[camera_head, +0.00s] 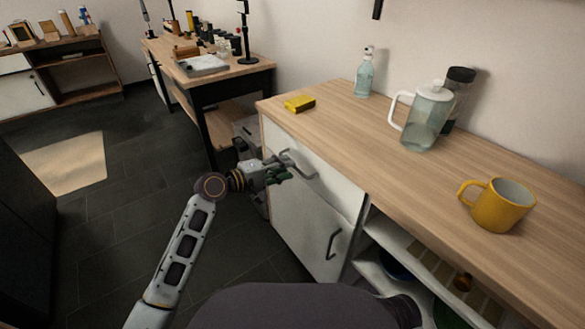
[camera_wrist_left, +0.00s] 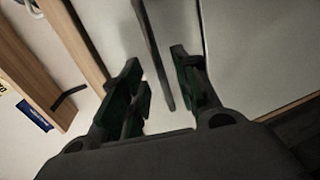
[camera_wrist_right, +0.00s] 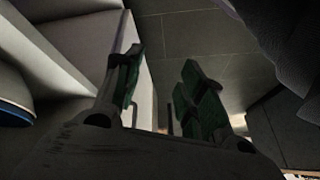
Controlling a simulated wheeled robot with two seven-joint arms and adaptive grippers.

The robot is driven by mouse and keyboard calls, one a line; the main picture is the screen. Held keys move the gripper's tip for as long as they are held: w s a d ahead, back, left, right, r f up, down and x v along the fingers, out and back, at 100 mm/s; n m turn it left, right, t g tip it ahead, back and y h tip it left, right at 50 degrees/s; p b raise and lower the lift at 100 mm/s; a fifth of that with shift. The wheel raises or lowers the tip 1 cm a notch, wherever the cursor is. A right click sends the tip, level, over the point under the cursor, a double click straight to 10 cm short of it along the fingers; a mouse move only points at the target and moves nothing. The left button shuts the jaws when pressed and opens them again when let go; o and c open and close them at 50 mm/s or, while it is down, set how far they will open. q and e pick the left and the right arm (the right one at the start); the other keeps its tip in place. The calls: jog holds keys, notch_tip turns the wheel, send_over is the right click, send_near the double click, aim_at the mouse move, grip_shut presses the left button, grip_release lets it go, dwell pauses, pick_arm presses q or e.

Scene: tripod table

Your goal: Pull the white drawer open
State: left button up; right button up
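The white drawer (camera_head: 326,184) is at the top of the cabinet under the wooden counter; its front looks about flush with the cabinet. Its grey bar handle (camera_head: 300,164) is near my left gripper (camera_head: 284,174). In the left wrist view the handle (camera_wrist_left: 158,55) runs as a dark bar between the fingers of my left gripper (camera_wrist_left: 164,88). Those fingers are apart, with gaps beside the bar; contact cannot be told. My right gripper (camera_wrist_right: 160,85) is open and empty in the right wrist view, and out of the head view.
A cabinet door (camera_head: 305,232) with its own handle (camera_head: 333,243) is below the drawer. On the counter (camera_head: 350,135) stand a yellow mug (camera_head: 497,205), a glass pitcher (camera_head: 428,118), a bottle (camera_head: 364,76) and a yellow sponge (camera_head: 300,104). Dark floor (camera_head: 120,220) lies clear at left.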

pick_arm(q)
jog(key=shift+b+x, duration=0.4)
jog(key=shift+x, duration=1.4)
pick_arm(e)
jog(key=shift+s+a+f, duration=0.1)
jog(key=shift+a+f, duration=0.05)
jog(key=shift+f, duration=0.55)
jog(key=shift+a+f, duration=0.15)
jog(key=shift+f, duration=0.5)
pick_arm(q)
grip_shut()
pick_arm(e)
jog(key=shift+r, duration=0.3)
